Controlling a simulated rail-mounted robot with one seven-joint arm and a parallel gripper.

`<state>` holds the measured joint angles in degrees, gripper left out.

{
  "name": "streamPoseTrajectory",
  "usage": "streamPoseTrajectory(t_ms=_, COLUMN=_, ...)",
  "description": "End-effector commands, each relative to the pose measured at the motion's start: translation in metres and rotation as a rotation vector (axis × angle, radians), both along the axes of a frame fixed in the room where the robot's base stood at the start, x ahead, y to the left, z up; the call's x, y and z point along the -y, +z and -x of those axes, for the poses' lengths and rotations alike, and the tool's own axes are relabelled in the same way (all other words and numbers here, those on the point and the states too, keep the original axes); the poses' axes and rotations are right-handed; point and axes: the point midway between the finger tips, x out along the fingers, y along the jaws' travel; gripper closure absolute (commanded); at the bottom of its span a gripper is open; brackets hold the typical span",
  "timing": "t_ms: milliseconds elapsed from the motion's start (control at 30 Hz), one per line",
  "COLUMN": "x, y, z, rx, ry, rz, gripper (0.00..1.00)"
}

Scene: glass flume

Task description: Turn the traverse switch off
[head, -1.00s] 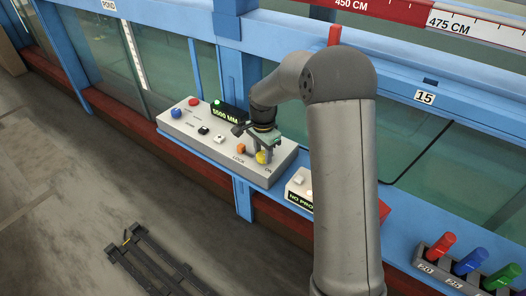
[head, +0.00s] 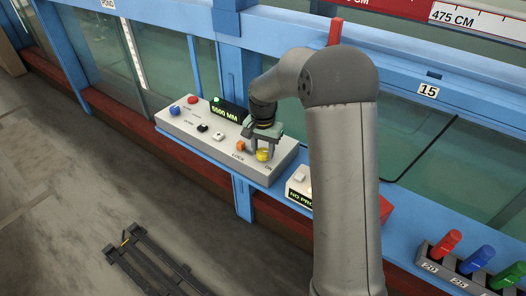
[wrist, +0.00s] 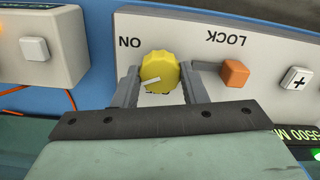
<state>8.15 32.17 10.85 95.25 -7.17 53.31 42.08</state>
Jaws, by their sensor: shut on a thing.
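The traverse switch appears as a round yellow knob (head: 263,155) at the right end of a grey control panel (head: 222,142). In the wrist view, which is upside down, the knob (wrist: 159,72) carries a white pointer line aimed left and slightly down. The ON label is at its upper left; another label just below it is mostly hidden. My gripper (head: 264,150) is over the panel's right end. In the wrist view my gripper (wrist: 158,85) has one finger on each side of the knob and is shut on it.
An orange LOCK slider (wrist: 235,73) sits close beside the right-hand finger in the wrist view. White, black, red and blue buttons and a 5500 MM display (head: 225,112) are further along the panel. A smaller box (head: 300,187) stands close to the panel's right end.

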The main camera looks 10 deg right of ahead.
Motion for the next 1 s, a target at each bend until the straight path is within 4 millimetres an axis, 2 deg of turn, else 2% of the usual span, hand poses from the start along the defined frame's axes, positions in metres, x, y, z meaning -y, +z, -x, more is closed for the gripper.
streamPoseTrajectory(t_ms=1000, x=0.0009, y=0.0015, z=-0.0008, rx=0.004, ry=0.924, rz=0.000, gripper=0.84)
